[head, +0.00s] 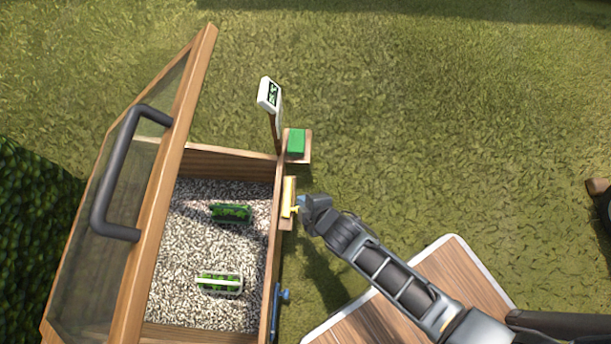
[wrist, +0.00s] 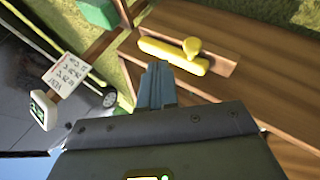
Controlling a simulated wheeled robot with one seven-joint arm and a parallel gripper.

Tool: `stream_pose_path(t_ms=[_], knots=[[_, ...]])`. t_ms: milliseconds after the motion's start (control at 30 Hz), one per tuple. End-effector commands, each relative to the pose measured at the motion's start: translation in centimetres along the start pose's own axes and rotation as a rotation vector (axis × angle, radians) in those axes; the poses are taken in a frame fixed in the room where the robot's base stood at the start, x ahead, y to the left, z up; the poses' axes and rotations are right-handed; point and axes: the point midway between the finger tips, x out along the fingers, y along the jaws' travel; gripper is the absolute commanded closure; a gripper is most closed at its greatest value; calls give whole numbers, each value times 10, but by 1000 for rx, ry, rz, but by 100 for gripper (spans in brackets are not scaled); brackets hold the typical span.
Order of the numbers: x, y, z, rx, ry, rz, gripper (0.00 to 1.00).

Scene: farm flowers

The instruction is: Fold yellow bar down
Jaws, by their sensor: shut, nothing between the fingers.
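The yellow bar (head: 288,197) is on the outer right side wall of the wooden planter box, set on a small wooden mount. In the wrist view the yellow bar (wrist: 172,55) lies along the wooden mount, with a round yellow knob near one end. My gripper (head: 302,203) is just right of the bar in the head view. In the wrist view my gripper (wrist: 157,72) has its fingers together with nothing between them, the tips close to the bar's lower edge. I cannot tell whether they touch it.
The planter box (head: 272,262) holds gravel and two plant trays (head: 231,213). Its glazed lid (head: 190,100) with a dark handle (head: 112,175) stands open at left. A green block (head: 296,141), a sign (head: 269,94) and a blue latch (head: 283,295) are near the bar. Grass is clear at upper right.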

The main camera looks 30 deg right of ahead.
Motion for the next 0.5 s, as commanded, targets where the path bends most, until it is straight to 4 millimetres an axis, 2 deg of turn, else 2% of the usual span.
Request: stream_pose_path(t_ms=[33,167,233,500], knots=[[-9,10,-5,-1,0,0,100],[-20,21,-12,-1,-1,-1,100],[-35,7,-8,0,-2,-4,100],[-82,-15,-6,1,-2,-1,100]])
